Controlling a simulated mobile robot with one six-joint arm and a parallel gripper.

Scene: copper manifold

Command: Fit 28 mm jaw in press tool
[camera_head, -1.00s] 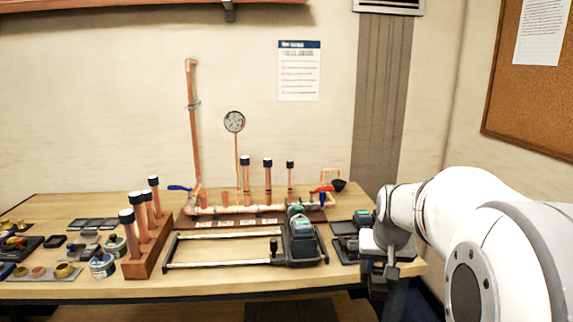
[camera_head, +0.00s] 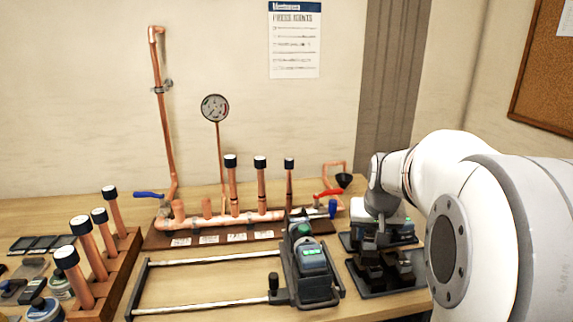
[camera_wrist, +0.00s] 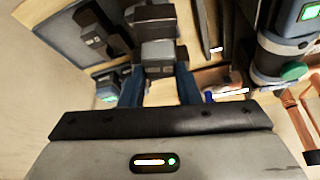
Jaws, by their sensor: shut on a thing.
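My gripper (camera_wrist: 158,88) is shut on a dark grey press jaw (camera_wrist: 155,50) in the wrist view; its blue-grey fingers sit on both sides of the block. I cannot read a size on it, nor tell whether it is clear of the mat. In the head view, my gripper (camera_head: 376,240) is low over the dark jaw mat (camera_head: 408,284), right of the press tool, partly hidden by my arm. The press tool (camera_head: 308,262) lies at the right end of a metal-railed frame, with a green-lit display. It also shows in the wrist view (camera_wrist: 280,50).
The copper manifold (camera_head: 220,226) with upright capped pipes and a gauge (camera_head: 215,108) stands behind the tool. Another dark jaw (camera_wrist: 95,35) sits beside the held one. A wooden rack of capped pipes (camera_head: 120,262) is at left. The railed frame's inside is clear.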

